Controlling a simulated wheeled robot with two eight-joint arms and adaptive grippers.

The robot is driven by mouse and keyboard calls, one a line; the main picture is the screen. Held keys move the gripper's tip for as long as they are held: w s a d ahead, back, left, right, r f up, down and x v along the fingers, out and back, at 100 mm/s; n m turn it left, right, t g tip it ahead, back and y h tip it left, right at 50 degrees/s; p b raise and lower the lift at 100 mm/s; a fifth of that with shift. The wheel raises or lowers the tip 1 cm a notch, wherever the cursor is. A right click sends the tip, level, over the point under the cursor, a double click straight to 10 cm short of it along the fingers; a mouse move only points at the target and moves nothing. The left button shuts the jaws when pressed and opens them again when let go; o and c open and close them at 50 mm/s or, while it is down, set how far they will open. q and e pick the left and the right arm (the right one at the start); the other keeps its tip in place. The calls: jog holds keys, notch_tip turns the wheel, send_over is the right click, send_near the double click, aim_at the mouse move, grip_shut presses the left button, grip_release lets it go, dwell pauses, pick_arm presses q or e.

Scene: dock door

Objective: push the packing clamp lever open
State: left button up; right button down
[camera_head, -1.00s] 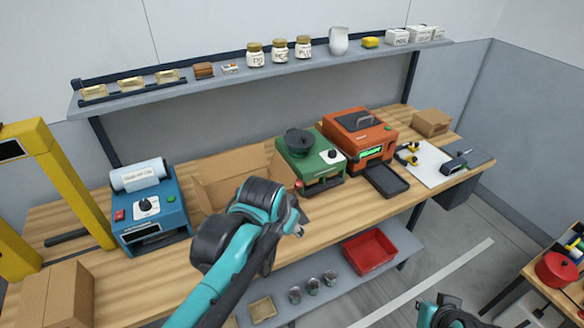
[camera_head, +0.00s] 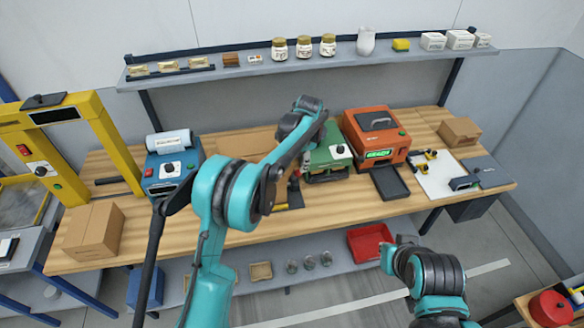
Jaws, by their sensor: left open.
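A small dark plate (camera_head: 290,200) with a red-tipped upright piece (camera_head: 294,184) sits near the table's front edge, left of the green machine. It looks like the packing clamp and its lever, but it is small and partly behind my left arm, so I cannot tell how far the lever is turned. My left gripper (camera_head: 289,125) is open at the end of the raised teal arm, above and behind that piece in the picture. The wrist and forearm hide much of it, and I see no contact. My right arm shows at the bottom right; its gripper cannot be made out.
A green machine (camera_head: 328,162) and an orange machine (camera_head: 377,138) stand right of the clamp. A blue machine (camera_head: 170,172) and a yellow frame (camera_head: 108,150) stand left. A white board (camera_head: 435,180) with tools lies at right. A wall shelf (camera_head: 230,70) runs above.

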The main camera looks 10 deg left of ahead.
aim_at(298, 171)
pick_arm(q)
jog(key=f, duration=0.2)
jog(key=w+f, duration=0.1)
jog(key=f, duration=0.2)
jog(key=a+f, duration=0.1)
jog(key=f, duration=0.1)
jog(key=shift+w+f, duration=0.15)
jog(key=shift+f, duration=0.2)
jog(key=shift+d, duration=0.1)
grip_shut()
